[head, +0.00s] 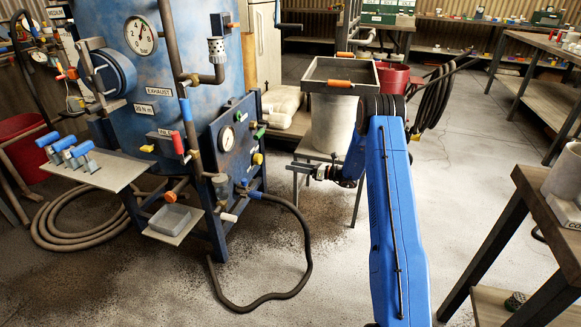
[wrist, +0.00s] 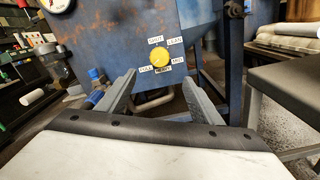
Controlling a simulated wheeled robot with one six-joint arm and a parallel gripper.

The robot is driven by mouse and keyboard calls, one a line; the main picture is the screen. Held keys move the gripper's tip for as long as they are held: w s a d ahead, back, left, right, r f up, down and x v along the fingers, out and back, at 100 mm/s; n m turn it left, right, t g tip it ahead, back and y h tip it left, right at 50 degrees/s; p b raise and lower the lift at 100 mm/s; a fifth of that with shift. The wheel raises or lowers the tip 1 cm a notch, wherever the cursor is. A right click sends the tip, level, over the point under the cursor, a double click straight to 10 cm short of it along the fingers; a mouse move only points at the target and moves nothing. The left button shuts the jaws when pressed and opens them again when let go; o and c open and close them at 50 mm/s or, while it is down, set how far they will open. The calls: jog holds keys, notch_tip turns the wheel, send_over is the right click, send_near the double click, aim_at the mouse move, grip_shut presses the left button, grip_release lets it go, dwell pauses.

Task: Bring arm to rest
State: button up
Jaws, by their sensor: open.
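The knob also shows at the panel's right edge in the head view (head: 257,158).
The blue pot (head: 143,80) carries pipes, gauges and a shelf of blue-handled valves (head: 107,169). A grey tray (head: 339,74) and pale bucket (head: 334,122) stand behind my arm. A hose (head: 300,240) lies on the floor. A workbench (head: 545,200) stands right; floor between is clear.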

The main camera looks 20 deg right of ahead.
dwell(0.4)
jog(key=s+a+r+n+g, duration=0.5)
jog(key=s+a+r+n, duration=0.3)
jog(key=r, duration=0.5)
jog(key=s+a+r+n+g+h, duration=0.1)
jog(key=s+a+r+n, duration=0.1)
jog(key=s+r, duration=0.35)
jog(key=s+a+r+n+g+h, duration=0.1)
jog(key=s+a+r+n+g, duration=0.15)
jog(key=s, duration=0.55)
jog(key=s+a+r+n+g+h, duration=0.1)
jog(key=s+a+r+n+h, duration=0.15)
jog(key=s, duration=0.35)
jog(key=s+r+n+h, duration=0.2)
jog(key=s+n, duration=0.2)
jog(key=s, duration=0.5)
jog(key=s+r+n+h, duration=0.2)
jog(key=s+n, duration=0.1)
jog(key=s, duration=0.6)
jog(key=s+d+n+t+h, duration=0.2)
jog(key=s+d+n+h, duration=0.1)
jog(key=s, duration=0.6)
jog(key=s+d+n+t+h, duration=0.1)
jog(key=s+d+n+h, duration=0.2)
jog(key=s, duration=0.5)
jog(key=shift+s+d+f+n+t, duration=0.15)
jog(key=shift+s+d+n+t, duration=0.25)
jog(key=shift+d+n, duration=0.6)
jog(key=shift+d, duration=0.15)
